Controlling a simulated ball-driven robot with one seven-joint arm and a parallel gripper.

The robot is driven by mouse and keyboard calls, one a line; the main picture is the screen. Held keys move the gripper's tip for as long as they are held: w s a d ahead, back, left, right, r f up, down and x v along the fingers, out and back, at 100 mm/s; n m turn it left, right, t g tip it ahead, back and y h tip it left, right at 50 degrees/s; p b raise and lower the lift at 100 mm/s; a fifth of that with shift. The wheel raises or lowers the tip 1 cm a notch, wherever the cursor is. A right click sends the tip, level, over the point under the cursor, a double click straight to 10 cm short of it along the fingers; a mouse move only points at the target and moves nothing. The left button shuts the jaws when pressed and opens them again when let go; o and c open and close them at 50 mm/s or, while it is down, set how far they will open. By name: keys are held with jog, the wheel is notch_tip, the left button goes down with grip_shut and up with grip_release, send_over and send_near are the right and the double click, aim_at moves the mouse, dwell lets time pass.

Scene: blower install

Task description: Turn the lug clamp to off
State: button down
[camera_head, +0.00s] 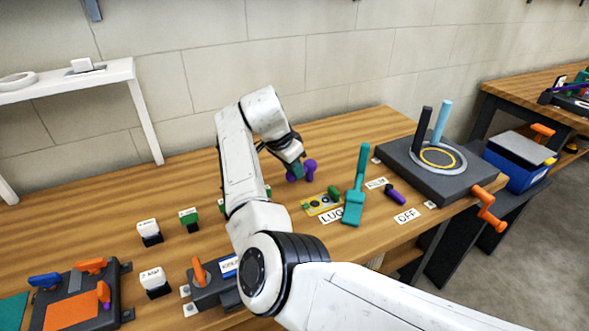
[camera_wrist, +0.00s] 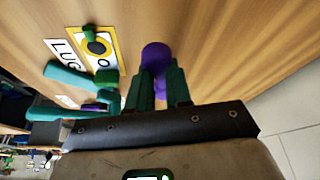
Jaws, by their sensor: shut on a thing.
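The LUG label (camera_head: 331,215) lies on the wooden table beside a teal upright lever (camera_head: 358,190) with a block-like base. A small purple handle (camera_head: 396,196) lies right of the lever, near the OFF label (camera_head: 407,215). A yellow plate (camera_head: 320,204) with a green knob (camera_head: 334,192) is just left of the lever. My gripper (camera_head: 296,172), with green fingers, is behind and left of the plate, apart from the lever. It is shut on a purple round-ended piece (camera_head: 310,166). In the wrist view the piece (camera_wrist: 156,56) shows at the fingertips (camera_wrist: 159,78); the fingers partly hide it.
Small white and green blocks (camera_head: 189,217) and a dark fixture (camera_head: 80,300) are at the left. Bare table lies behind my gripper.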

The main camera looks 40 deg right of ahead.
jog(key=c, duration=1)
grip_release()
jog(key=shift+c, duration=0.2)
jog(key=shift+r, duration=0.1)
jog(key=v, duration=1)
jog(key=shift+r+b, duration=0.35)
jog(key=shift+b, duration=0.1)
jog(key=shift+a, duration=0.15)
